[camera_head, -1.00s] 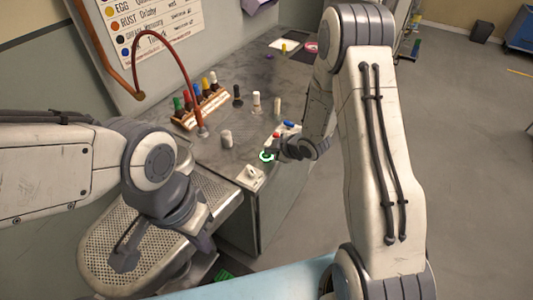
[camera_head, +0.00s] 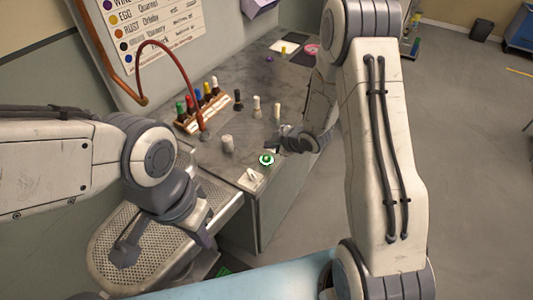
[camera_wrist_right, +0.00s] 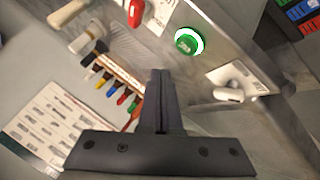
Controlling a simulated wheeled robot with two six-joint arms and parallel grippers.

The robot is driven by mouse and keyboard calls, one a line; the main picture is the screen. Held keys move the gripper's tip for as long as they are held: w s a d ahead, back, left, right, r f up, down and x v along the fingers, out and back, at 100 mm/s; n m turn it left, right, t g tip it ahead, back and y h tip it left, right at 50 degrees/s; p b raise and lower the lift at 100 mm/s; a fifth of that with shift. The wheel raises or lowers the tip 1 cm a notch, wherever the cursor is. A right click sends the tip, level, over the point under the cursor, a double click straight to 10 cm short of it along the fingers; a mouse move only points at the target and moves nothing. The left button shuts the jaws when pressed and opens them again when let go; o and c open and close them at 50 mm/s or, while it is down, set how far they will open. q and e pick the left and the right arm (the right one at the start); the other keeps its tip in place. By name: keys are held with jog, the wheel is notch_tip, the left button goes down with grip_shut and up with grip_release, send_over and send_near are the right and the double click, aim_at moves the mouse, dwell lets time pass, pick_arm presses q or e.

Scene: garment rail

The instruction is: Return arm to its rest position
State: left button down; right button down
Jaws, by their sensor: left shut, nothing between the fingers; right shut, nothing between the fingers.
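My right arm reaches down from the top right of the head view, and its gripper (camera_head: 281,144) is over the counter's right edge, just beyond the green round button with a white ring (camera_head: 266,160). In the right wrist view the gripper's two fingers (camera_wrist_right: 160,75) are pressed together with nothing between them. The green button (camera_wrist_right: 188,41) is past the fingertips there, to the right. My left arm comes in from the left, and its gripper (camera_head: 123,254) is shut and empty over the perforated metal board (camera_head: 160,235).
The grey counter (camera_head: 215,155) holds a rack of colored-cap bottles (camera_head: 203,110), loose bottles (camera_head: 256,104) and a white jar (camera_head: 227,144). A red hose (camera_head: 160,45) arches above it. A white switch plate (camera_head: 251,178) is near the front corner. The floor at right is open.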

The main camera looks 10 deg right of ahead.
jog(key=shift+r, duration=0.7)
jog(key=shift+a+r, duration=0.1)
jog(key=s+a+r+m+g+h, duration=0.3)
jog(key=s+a+r+m, duration=0.1)
jog(key=s+a+r, duration=0.55)
jog(key=s+a+r+m+g, duration=0.1)
jog(key=s+r+g, duration=0.1)
jog(key=s, duration=1)
jog(key=s+r+m+g, duration=0.2)
jog(key=s+r+g, duration=0.1)
jog(key=s, duration=0.9)
jog(key=shift+a+r, duration=0.35)
jog(key=shift+r, duration=0.5)
